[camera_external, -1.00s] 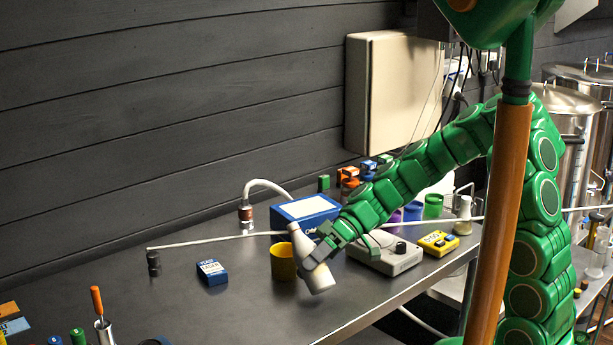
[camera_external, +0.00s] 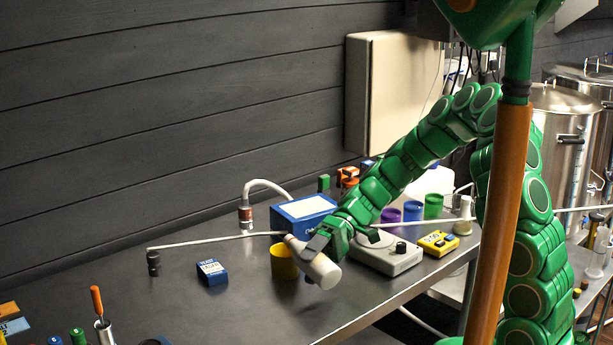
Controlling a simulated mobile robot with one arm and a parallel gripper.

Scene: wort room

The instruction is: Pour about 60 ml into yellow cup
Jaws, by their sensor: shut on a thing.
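The yellow cup (camera_external: 284,266) stands upright on the dark bench, partly hidden by the bottle's neck. My gripper (camera_external: 318,250) is shut on a white bottle (camera_external: 325,272). The bottle is tilted well over, close to lying flat, with its narrow neck pointing up and left above the cup's rim and its base toward the lower right. I cannot see any liquid stream or the level in the cup.
A blue box (camera_external: 304,214) stands behind the cup, and a white scale-like device (camera_external: 388,254) is to the right. A small blue packet (camera_external: 212,272) lies left. Purple (camera_external: 391,215) and green (camera_external: 433,206) cups stand farther back.

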